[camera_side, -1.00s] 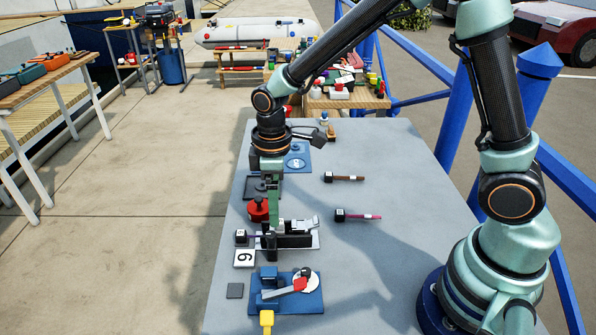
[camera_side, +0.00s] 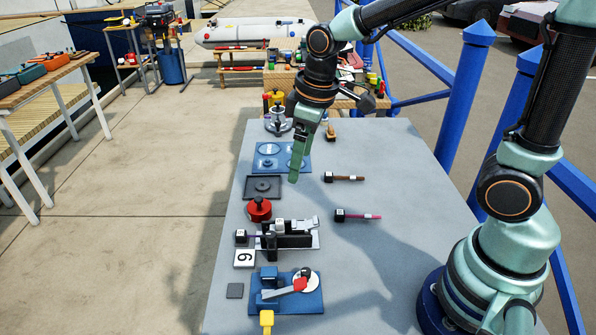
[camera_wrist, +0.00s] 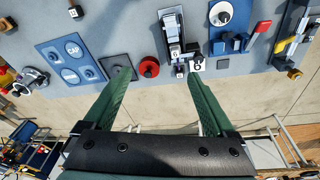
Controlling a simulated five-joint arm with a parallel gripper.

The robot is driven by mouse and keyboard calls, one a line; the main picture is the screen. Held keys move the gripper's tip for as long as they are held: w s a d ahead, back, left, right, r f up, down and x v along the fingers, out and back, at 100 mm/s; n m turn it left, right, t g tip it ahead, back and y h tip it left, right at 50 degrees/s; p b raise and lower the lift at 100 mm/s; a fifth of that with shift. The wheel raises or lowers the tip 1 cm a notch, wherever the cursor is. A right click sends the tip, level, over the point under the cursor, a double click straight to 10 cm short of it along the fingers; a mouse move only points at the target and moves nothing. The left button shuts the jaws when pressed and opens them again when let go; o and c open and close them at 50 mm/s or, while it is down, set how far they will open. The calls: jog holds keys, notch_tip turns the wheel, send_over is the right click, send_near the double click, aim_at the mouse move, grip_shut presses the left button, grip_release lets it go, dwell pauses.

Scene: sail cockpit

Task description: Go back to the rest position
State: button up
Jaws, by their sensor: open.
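The red piece also shows between the fingertips in the wrist view (camera_wrist: 149,67), on the table below and not held.
A blue panel (camera_side: 268,163), a black-and-white fixture (camera_side: 290,236) and a blue fixture (camera_side: 292,297) line the table's left side. Two small hammer-like tools (camera_side: 345,178) (camera_side: 358,216) lie right of them. A blue railing (camera_side: 470,95) runs beyond. The table's right middle is bare.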

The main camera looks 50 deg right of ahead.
jog(key=s+d+r+m+t, duration=0.3)
jog(key=s+d+r+m, duration=0.2)
jog(key=s+r, duration=0.1)
jog(key=shift+s+d+r, duration=0.2)
jog(key=shift+s, duration=0.3)
